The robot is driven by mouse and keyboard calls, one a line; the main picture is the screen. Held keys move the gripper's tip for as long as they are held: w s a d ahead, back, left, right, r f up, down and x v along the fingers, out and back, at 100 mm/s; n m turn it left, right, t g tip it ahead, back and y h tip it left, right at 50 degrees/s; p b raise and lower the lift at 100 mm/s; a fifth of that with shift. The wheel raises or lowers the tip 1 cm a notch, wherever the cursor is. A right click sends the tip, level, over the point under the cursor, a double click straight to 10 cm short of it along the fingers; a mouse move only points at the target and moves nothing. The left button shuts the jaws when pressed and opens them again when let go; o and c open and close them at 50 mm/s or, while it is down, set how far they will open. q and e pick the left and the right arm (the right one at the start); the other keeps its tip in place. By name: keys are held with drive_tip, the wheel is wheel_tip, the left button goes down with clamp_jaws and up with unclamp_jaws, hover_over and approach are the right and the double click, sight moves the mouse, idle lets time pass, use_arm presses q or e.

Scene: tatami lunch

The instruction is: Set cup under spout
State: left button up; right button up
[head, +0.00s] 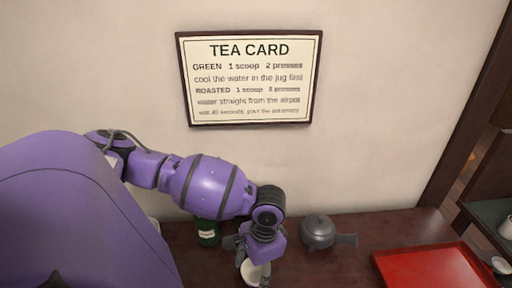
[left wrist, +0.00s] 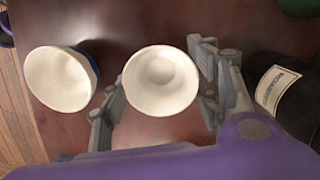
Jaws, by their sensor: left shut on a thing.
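A white cup (left wrist: 160,80) sits between the two fingers of my left gripper (left wrist: 156,100) in the left wrist view, and the gripper is shut on it. Its open mouth faces the camera. In the head view the cup (head: 251,273) shows partly below my left gripper (head: 250,262), low over the dark counter. I cannot tell whether it touches the counter. A second white cup (left wrist: 58,80), with a blue outside, stands apart to the left in the left wrist view. My right gripper is not in view.
A green labelled tin (head: 208,233) stands behind my left arm. A grey teapot (head: 318,233) stands right of the gripper, with a red tray (head: 430,270) farther right. A dark labelled container (left wrist: 305,100) is close beside the fingers. Bare counter (head: 345,270) lies before the teapot.

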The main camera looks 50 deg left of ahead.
use_arm(q)
drive_tip(key=shift+f, duration=0.15)
drive_tip(key=o, duration=1.3)
